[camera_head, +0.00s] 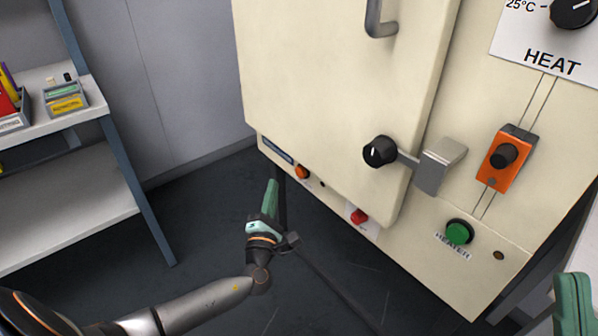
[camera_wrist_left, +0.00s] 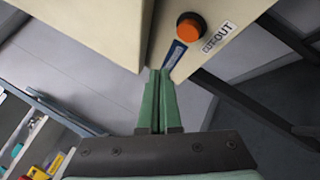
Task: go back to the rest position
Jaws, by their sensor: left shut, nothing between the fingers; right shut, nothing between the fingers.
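My left gripper (camera_head: 271,188) has green fingers and is shut and empty. It hangs over the dark floor in front of the lower left part of the cream cabinet (camera_head: 325,80), and I see no contact. In the left wrist view its fingers (camera_wrist_left: 160,75) are pressed together, with the cabinet's lower edge and an orange button (camera_wrist_left: 189,26) beyond them. My right gripper (camera_head: 572,290) shows only in part at the lower right edge of the head view, shut, with nothing visible in it.
The cabinet door has a black knob (camera_head: 380,151) and a metal latch (camera_head: 438,166). A green heater button (camera_head: 459,232) and an orange slider (camera_head: 508,158) are on the right. A shelf (camera_head: 60,228) with small boxes stands at left. Dark floor (camera_head: 205,215) lies between.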

